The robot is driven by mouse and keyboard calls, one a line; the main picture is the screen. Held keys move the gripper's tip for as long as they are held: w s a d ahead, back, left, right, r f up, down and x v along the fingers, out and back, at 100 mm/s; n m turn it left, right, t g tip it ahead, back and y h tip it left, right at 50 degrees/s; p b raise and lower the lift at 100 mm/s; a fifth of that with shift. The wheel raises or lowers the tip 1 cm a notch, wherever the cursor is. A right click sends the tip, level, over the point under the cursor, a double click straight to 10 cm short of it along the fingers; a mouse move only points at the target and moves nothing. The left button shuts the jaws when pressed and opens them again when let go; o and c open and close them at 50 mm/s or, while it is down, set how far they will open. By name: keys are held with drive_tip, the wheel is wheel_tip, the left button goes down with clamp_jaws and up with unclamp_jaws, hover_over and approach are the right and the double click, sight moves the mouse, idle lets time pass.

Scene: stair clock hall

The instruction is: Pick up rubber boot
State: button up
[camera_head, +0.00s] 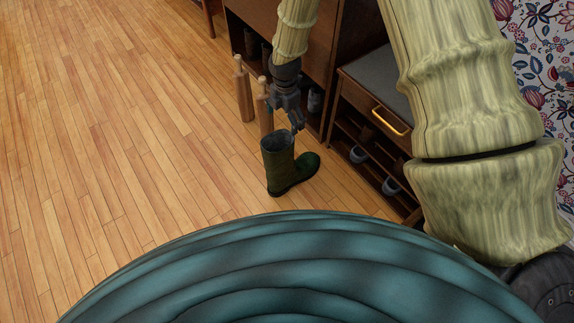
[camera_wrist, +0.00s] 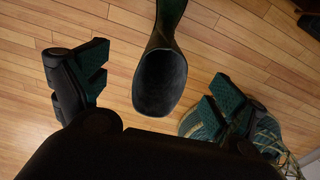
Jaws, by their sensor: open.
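A dark green rubber boot (camera_head: 279,166) stands upright on the wooden floor in the head view, its toe pointing right. My gripper (camera_head: 292,122) is just above the boot's open top, pointing down. In the wrist view the boot's shaft opening (camera_wrist: 160,82) lies between the two spread fingers of my gripper (camera_wrist: 155,85), seen from above, with a gap on each side. The fingers are open and hold nothing. Whether they reach below the boot's rim I cannot tell.
Wooden posts (camera_head: 244,92) stand just behind and left of the boot. A bench with a drawer and shoe shelves (camera_head: 365,140) stands to the right, and a dark wooden cabinet (camera_head: 252,25) behind. The floor (camera_head: 110,150) to the left is clear.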

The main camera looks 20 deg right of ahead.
drive_tip(key=b, duration=0.1)
hover_over(289, 138)
wheel_tip(289, 138, down, 6)
drive_tip(key=shift+s+a+f+b, duration=0.1)
drive_tip(key=shift+s+f+b, duration=0.1)
drive_tip(key=shift+f+b, duration=0.75)
drive_tip(key=shift+s+a+f+b, duration=0.15)
drive_tip(key=shift+f+b, duration=0.15)
drive_tip(key=shift+f, duration=1.1)
drive_tip(key=shift+d, duration=0.1)
drive_tip(key=c, duration=2)
drive_tip(key=shift+r, duration=0.1)
clamp_jaws()
